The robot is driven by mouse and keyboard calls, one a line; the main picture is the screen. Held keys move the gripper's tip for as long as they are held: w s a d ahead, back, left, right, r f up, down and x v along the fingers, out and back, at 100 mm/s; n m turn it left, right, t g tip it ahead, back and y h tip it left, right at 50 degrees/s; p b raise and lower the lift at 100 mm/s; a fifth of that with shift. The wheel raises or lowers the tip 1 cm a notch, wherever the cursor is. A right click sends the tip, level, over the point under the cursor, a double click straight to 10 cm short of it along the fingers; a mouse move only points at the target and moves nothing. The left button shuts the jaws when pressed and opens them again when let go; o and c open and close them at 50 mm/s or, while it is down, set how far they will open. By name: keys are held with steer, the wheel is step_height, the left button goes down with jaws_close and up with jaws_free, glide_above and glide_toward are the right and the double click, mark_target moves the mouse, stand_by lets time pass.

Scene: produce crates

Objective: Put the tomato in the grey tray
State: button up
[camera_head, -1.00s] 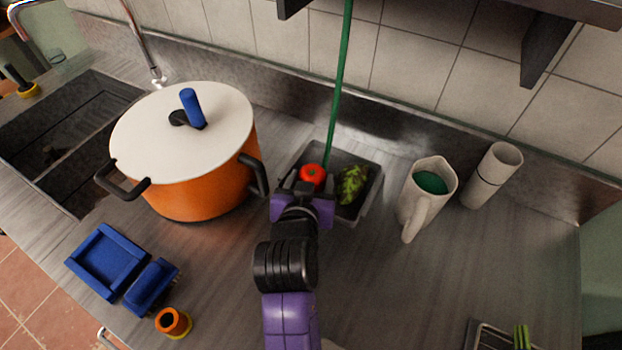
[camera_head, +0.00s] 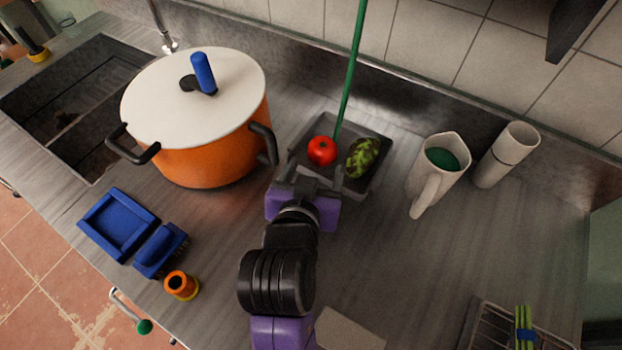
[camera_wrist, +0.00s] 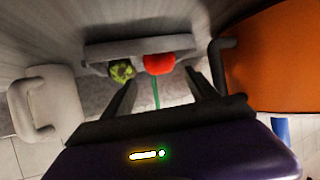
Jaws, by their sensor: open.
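The red tomato (camera_head: 322,151) lies in the left part of the grey tray (camera_head: 371,187), close to the tray's left wall. A bumpy green fruit or vegetable (camera_head: 362,157) lies to its right in the same tray. My gripper (camera_head: 312,176) is open and empty at the tray's near side, just in front of the tomato. In the wrist view the tomato (camera_wrist: 159,64) appears beyond and between my spread fingers (camera_wrist: 158,85), and the green item (camera_wrist: 122,70) is left of it. The tomato is apart from both fingers.
A large orange pot (camera_head: 205,155) with a white lid stands left of the tray. A white pitcher (camera_head: 437,176) and a pale cylinder (camera_head: 506,154) stand to the right. A green stick (camera_head: 350,75) rises behind the tomato. Counter in front of the pitcher is clear.

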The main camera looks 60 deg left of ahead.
steer(key=shift+v, duration=2.05)
